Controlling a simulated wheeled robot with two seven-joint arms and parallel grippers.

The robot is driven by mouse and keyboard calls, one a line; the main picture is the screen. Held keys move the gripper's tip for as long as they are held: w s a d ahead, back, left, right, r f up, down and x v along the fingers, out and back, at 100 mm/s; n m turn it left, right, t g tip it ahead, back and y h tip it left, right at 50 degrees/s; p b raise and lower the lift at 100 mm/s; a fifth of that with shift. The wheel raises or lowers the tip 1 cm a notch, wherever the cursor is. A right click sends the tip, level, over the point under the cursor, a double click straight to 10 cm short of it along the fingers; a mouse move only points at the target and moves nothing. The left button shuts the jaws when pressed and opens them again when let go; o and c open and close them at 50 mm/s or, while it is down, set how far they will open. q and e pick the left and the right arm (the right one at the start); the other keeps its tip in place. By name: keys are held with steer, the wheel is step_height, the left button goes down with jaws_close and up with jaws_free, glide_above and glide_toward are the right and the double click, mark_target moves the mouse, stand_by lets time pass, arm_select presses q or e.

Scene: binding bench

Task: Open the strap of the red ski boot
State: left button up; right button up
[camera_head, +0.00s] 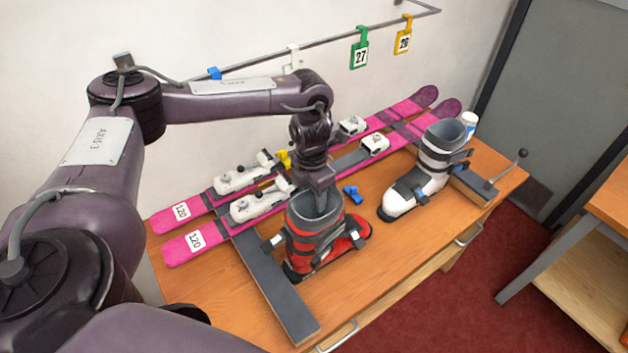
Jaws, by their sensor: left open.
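The red ski boot (340,249) stands upright on the wooden bench (420,262). It has a grey cuff (302,243) with a dark strap around it and a small light piece sticking out at its left side. My left gripper (318,200) points down at the boot's top opening. Its jaws are open, but the fingertips are partly hidden by the cuff, and I cannot tell if they touch the strap. Whether the strap is fastened is too small to tell. My right gripper is not in view.
A white and grey boot (405,192) stands to the right. Two pink skis (206,236) lie behind on dark supports (272,292). A blue piece (352,194) lies between the boots. A white bottle (468,122) stands at the back right. Tags 27 (360,52) and 26 (403,38) hang from a rail.

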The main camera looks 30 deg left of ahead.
arm_select(q)
steer(key=shift+d+f, duration=0.15)
steer(key=shift+f, duration=0.5)
jaws_close()
stand_by(0.9)
